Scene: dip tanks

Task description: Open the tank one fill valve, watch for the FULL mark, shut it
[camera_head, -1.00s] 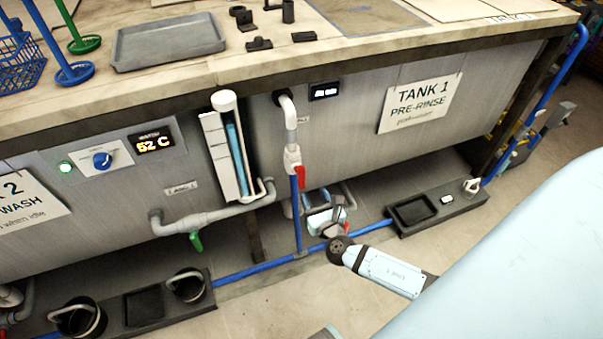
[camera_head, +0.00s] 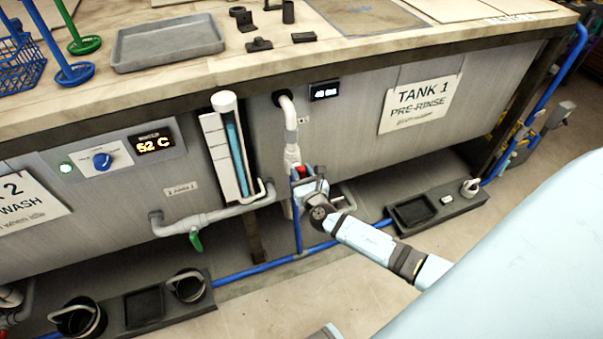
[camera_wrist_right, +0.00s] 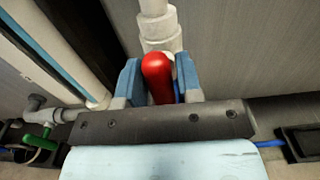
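The tank one fill valve (camera_head: 293,157) is on a white pipe down the front of the tank marked TANK 1 PRE-RINSE (camera_head: 360,110). Its red handle (camera_wrist_right: 158,75) points toward the wrist camera; only a bit of red shows in the head view. My right gripper (camera_wrist_right: 160,85) has a finger on each side of the handle, with slim gaps visible beside it. The sight tube (camera_head: 236,150) left of the valve holds a blue column reaching high up; a FULL mark is too small to read. My left gripper is out of view.
A blue supply pipe (camera_head: 297,220) runs below the valve. A grey drain pipe with a green handle (camera_head: 196,241) is to the left. A small display (camera_head: 324,91) is on the tank front, its digits unclear. A dark tray (camera_head: 414,211) lies on the floor unit at right.

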